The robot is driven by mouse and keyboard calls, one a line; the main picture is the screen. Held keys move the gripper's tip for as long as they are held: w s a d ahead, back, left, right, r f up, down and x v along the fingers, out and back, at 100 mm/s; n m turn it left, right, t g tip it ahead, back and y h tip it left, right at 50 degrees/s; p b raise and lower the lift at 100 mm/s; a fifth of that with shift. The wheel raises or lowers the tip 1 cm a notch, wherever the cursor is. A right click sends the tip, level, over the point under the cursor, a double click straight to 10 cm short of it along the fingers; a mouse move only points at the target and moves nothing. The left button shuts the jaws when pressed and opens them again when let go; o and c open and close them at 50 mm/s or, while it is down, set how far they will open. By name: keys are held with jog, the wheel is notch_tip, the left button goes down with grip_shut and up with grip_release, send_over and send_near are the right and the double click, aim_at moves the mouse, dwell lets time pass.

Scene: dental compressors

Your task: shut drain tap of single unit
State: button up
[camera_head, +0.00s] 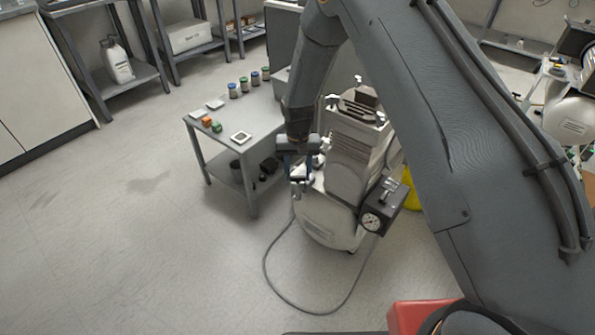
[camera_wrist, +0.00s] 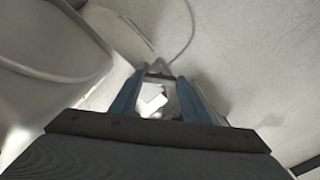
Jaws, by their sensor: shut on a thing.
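The single compressor unit (camera_head: 330,222) stands on the floor in the middle of the head view, with a pale tank, a finned housing on top and a gauge box (camera_head: 378,208) at its right. My gripper (camera_head: 300,178) points down at the tank's left side. In the wrist view its two blue fingers (camera_wrist: 158,98) are shut on a small pale piece (camera_wrist: 153,99), which looks like the drain tap. The tap's handle angle cannot be told. The tank's curved side (camera_wrist: 50,45) fills the upper left of the wrist view.
A grey table (camera_head: 222,150) with small jars and blocks stands directly left of the unit. A hose (camera_head: 268,275) loops on the floor in front. A yellow object (camera_head: 411,190) is behind the gauge box. The floor at left is clear.

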jog(key=m+p, duration=0.1)
jog(key=m, duration=0.3)
jog(key=shift+m, duration=0.3)
jog(key=shift+m+p, duration=0.45)
jog(key=shift+m, duration=1.05)
jog(key=o, duration=1)
jog(key=shift+o, duration=0.2)
jog(key=shift+r, duration=3.95)
